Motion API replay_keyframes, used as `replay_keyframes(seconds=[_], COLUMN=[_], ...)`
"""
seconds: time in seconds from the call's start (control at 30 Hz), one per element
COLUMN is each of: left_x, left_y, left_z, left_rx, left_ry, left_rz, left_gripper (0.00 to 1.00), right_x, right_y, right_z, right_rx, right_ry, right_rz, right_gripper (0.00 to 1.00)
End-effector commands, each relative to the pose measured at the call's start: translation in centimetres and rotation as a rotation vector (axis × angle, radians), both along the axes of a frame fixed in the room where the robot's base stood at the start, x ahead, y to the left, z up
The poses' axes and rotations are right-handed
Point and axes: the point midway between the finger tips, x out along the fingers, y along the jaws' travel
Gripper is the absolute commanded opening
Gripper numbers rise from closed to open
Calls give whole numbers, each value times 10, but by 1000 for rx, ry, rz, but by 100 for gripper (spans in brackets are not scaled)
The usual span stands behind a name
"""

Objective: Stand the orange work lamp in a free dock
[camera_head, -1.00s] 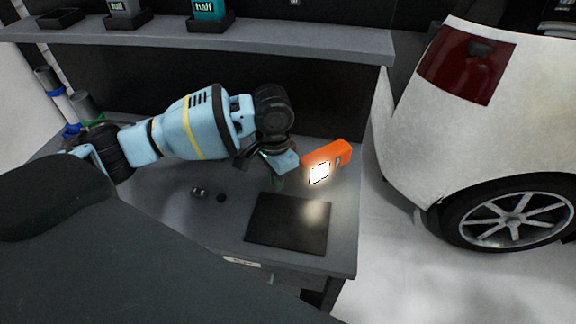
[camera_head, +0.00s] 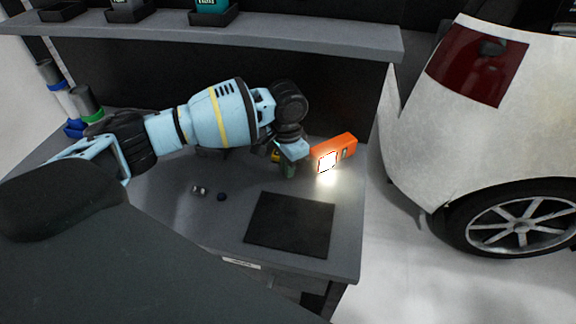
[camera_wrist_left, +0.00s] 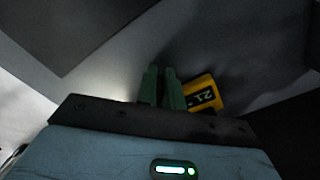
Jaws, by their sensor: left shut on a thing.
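The orange work lamp (camera_head: 346,144) is at the right end of the bench, tilted, with its bright lit face (camera_head: 327,161) toward the head camera. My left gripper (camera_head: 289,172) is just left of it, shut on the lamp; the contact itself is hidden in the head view. In the left wrist view the green fingers (camera_wrist_left: 163,88) are close together, and the lamp does not show, only a glow at left. A yellow item (camera_wrist_left: 203,93) with a dark label reading 21 is beside the fingers; it also shows in the head view (camera_head: 276,156). My right gripper is not seen.
A dark square mat (camera_head: 290,225) lies on the bench front. Small dark items (camera_head: 201,190) lie left of it. A white car (camera_head: 470,130) stands at right, across a gap.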

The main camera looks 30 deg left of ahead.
Motion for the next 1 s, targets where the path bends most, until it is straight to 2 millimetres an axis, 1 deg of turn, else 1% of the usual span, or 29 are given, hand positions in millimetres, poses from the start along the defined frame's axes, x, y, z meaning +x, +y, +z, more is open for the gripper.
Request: replay_keyframes(seconds=[0.4,0.43,0.57,0.87,0.93,1.0], left_x=[1,1,0,0,0,1], left_y=[-1,-1,0,0,0,0], left_z=[-3,-4,-4,-4,-1,7], left_rx=[-2,-1,-1,0,0,-2], left_ry=[-6,-3,-3,-2,-2,-4], left_rz=[-1,-1,-1,-1,-1,0], left_gripper=[0,13,30,31,31,31], right_x=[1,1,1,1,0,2], right_y=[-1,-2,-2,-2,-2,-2], right_z=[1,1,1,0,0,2], right_rx=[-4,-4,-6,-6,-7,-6], right_ry=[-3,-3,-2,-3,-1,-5], right_rz=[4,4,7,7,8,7], right_gripper=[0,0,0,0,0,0])
